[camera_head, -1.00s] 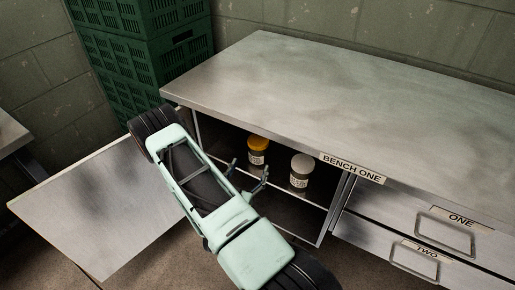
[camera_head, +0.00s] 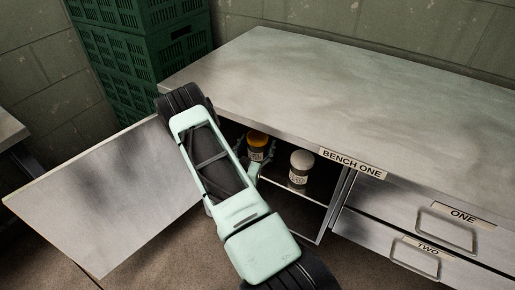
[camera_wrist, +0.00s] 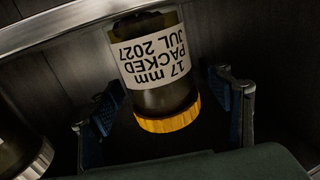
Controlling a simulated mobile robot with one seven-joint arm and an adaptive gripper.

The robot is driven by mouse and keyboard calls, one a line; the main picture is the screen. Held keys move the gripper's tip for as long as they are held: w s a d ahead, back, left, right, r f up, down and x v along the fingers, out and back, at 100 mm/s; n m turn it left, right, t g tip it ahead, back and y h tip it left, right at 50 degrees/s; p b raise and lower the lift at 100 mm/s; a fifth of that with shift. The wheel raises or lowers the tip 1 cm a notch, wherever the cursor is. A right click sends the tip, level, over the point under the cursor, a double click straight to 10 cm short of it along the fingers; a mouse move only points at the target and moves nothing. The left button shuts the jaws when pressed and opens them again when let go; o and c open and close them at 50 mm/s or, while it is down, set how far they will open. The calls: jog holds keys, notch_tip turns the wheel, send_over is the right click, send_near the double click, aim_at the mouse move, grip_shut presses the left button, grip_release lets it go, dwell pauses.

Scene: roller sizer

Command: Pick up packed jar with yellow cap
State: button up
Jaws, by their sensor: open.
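The jar with the yellow cap (camera_head: 257,141) stands on the shelf inside the open cabinet under the bench top. In the wrist view the same jar (camera_wrist: 158,62) appears upside down, with a label reading "17 mm PACKED JUL 2027". My gripper (camera_wrist: 168,108) is open, with one finger on each side of the jar near its yellow cap. No clear contact shows between the fingers and the jar. In the head view my gripper (camera_head: 258,155) reaches into the cabinet and partly covers the jar.
A jar with a white cap (camera_head: 300,168) stands to the right on the same shelf; its cap edge shows at lower left in the wrist view (camera_wrist: 38,160). The open door (camera_head: 95,195) is at left, drawers (camera_head: 440,228) at right. Green crates (camera_head: 150,50) stand behind.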

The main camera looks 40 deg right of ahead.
jog(key=c, duration=1.4)
jog(key=shift+w, duration=0.1)
jog(key=shift+c, duration=0.9)
jog(key=shift+r, duration=0.15)
